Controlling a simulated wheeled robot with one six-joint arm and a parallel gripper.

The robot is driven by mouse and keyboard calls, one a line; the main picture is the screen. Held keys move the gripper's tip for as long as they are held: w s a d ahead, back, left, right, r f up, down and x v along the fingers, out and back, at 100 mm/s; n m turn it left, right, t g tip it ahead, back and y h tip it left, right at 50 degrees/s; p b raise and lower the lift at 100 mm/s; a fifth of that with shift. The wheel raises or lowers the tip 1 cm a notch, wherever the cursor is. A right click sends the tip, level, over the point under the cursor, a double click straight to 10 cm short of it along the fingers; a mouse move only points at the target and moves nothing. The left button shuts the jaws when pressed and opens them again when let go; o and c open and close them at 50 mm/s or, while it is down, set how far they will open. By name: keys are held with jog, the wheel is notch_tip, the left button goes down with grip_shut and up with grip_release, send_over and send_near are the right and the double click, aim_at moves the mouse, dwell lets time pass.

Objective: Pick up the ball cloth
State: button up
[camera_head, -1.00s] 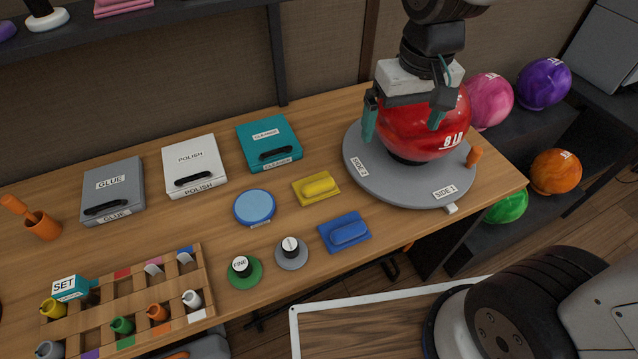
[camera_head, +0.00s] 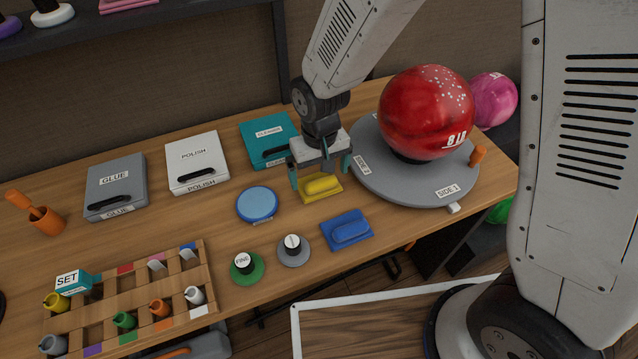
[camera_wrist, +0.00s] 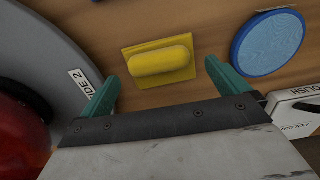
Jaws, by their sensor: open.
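A yellow cloth pad (camera_head: 322,187) with a raised rounded grip lies flat on the workbench, left of the turntable. A similar blue cloth pad (camera_head: 347,231) lies nearer the front edge. Neither carries a readable label, so I cannot tell which is the ball cloth. My gripper (camera_head: 320,172), with teal fingers, is open and empty above the yellow pad. In the wrist view, the yellow pad (camera_wrist: 160,62) lies ahead, between the lines of the two spread fingertips (camera_wrist: 161,76), and is not gripped.
The red ball (camera_head: 427,110) rests on the grey turntable (camera_head: 400,190), close right of my gripper. A teal cleaner case (camera_head: 268,137) stands close behind, a round blue pad (camera_head: 257,203) to the left. Two round knobbed pads (camera_head: 245,268) (camera_head: 293,249) lie in front.

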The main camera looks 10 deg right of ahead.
aim_at(319, 178)
jog(key=shift+f, duration=1.45)
jog(key=c, duration=0.7)
notch_tip(319, 178, up, 10)
jog(key=shift+r, duration=0.1)
jog(key=o, duration=0.4)
jog(key=c, duration=0.3)
jog(key=shift+a, duration=0.1)
